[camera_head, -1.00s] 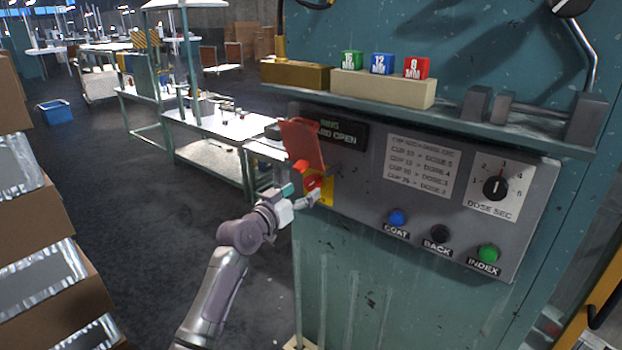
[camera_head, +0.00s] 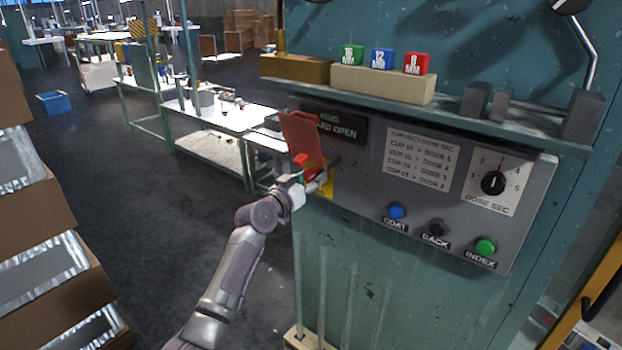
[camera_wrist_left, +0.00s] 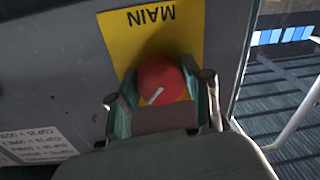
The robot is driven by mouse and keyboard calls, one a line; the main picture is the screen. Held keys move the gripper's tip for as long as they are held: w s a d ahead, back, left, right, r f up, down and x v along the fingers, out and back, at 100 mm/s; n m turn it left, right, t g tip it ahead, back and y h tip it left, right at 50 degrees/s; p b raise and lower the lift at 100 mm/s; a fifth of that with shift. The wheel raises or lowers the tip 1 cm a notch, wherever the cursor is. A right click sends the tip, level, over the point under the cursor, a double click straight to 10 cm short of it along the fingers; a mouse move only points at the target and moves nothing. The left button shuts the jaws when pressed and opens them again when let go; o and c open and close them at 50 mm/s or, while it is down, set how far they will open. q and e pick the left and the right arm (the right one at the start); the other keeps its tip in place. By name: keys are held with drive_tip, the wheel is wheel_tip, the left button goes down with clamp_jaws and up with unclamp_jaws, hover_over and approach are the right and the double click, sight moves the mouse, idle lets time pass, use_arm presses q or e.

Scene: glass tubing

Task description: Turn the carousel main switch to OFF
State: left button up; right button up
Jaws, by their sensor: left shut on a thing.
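The main switch is a round red knob (camera_wrist_left: 160,82) with a white pointer line, on a yellow plate (camera_wrist_left: 155,35) lettered MAIN, upside down in the left wrist view. My left gripper (camera_wrist_left: 161,95) is shut on the knob, one finger on each side. The pointer runs at a slant in that view. In the head view my left gripper (camera_head: 318,183) is at the left end of the grey control panel (camera_head: 350,185), below a raised red cover (camera_head: 302,142). The gripper hides most of the switch there. The OFF marking cannot be made out. My right gripper does not show.
The panel carries a blue button (camera_head: 396,211), a black button (camera_head: 438,228), a green button (camera_head: 486,246) and a dose dial (camera_head: 493,184). A shelf (camera_head: 450,118) with coloured blocks juts out above. Cardboard boxes (camera_head: 45,215) stand at left; the floor between is clear.

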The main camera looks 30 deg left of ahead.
use_arm(q)
drive_tip(key=shift+c, duration=0.5)
drive_tip(key=shift+n, duration=0.4)
drive_tip(key=n+p, duration=0.1)
drive_tip(key=n, duration=0.2)
drive_tip(key=shift+r+n, duration=0.15)
drive_tip(key=shift+n, duration=0.25)
drive_tip(key=n+p, duration=0.1)
drive_tip(key=n, duration=0.3)
drive_tip(key=shift+p, duration=0.35)
drive_tip(key=n, duration=0.4)
drive_tip(key=shift+n+g+h, duration=0.3)
drive_tip(key=n, duration=0.3)
drive_tip(key=shift+n, duration=0.4)
drive_tip(key=shift+h, duration=0.3)
